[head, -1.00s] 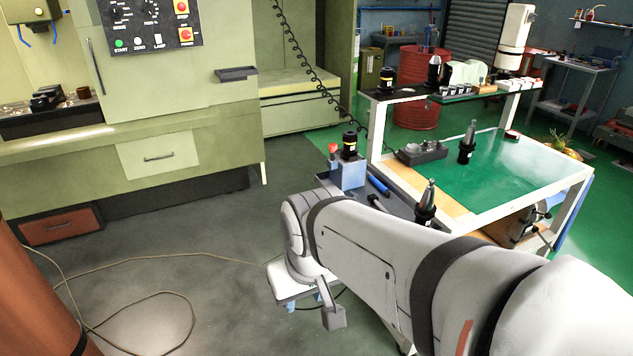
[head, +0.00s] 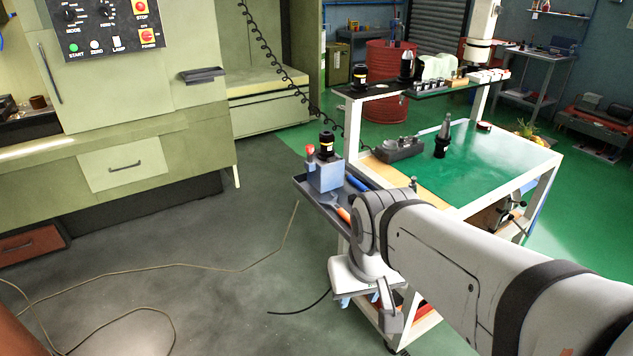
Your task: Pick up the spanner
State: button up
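I cannot make out a spanner for certain. The grey tray (head: 318,203) on the near left end of the cart holds a blue rod-like tool (head: 356,183) and an orange-handled tool (head: 343,214), both partly visible; my arm hides part of the tray. My gripper (head: 388,318) hangs below my wrist, in front of the cart's near end and lower than the tray. Its fingers are small and seen from behind, so their opening does not show.
A blue block (head: 325,175) with a black tool holder stands in the tray. The green cart top (head: 495,165) carries another upright holder (head: 442,138) and a dark fixture (head: 398,148). The green machine (head: 120,125) stands left. A cable (head: 180,266) lies on open grey floor.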

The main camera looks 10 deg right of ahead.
aim_at(346, 216)
jog(key=u, duration=0.05)
jog(key=i, duration=1)
jog(key=z, duration=0.05)
